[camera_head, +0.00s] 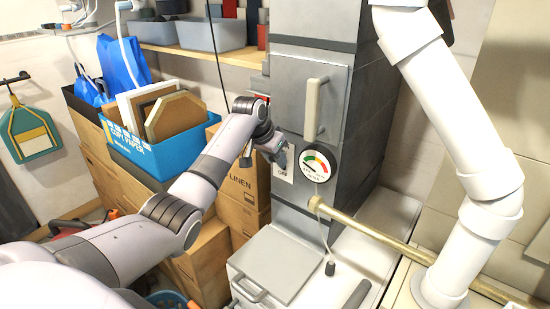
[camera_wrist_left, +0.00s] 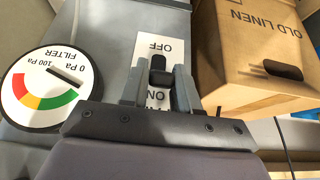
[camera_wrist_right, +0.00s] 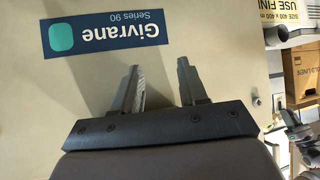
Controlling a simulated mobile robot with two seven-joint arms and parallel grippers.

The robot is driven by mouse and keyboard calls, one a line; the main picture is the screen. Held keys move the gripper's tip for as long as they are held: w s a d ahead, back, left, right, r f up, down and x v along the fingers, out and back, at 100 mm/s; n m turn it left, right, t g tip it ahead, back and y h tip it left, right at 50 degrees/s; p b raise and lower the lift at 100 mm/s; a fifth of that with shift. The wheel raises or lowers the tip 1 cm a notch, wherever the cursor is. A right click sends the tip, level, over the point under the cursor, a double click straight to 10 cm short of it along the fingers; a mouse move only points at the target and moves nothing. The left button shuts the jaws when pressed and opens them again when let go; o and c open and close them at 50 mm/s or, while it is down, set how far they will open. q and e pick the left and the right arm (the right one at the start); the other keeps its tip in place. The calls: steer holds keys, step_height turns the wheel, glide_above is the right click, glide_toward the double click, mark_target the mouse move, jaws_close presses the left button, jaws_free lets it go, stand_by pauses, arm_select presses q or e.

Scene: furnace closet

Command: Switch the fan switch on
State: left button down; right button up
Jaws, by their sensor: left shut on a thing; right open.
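The fan switch's white plate (camera_head: 283,170) is on the grey cabinet front, left of the round filter gauge (camera_head: 318,163). My left gripper (camera_head: 281,153) is at the plate and covers its upper part. In the left wrist view, the plate (camera_wrist_left: 151,47) appears upside down, with OFF at the picture's top and ON partly hidden near the gripper. The black switch lever (camera_wrist_left: 158,63) is between the left fingers, which are shut on it. Its exact tilt is hard to tell. My right gripper (camera_wrist_right: 160,88) is open and empty, before a beige panel with a Givrane label (camera_wrist_right: 106,34).
A vertical handle (camera_head: 315,108) sticks out just above the gauge. A brass pipe (camera_head: 375,232) and a white pipe (camera_head: 450,105) are to the right. Cardboard boxes (camera_head: 242,180) and a blue box (camera_head: 165,150) stand left of the cabinet.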

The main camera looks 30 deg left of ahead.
arm_select(q)
steer(key=c, duration=0.9)
jaws_free()
steer(key=v, duration=0.7)
steer(key=shift+a+r+b, duration=0.1)
steer(key=shift+b, duration=0.25)
steer(key=shift+s, duration=0.1)
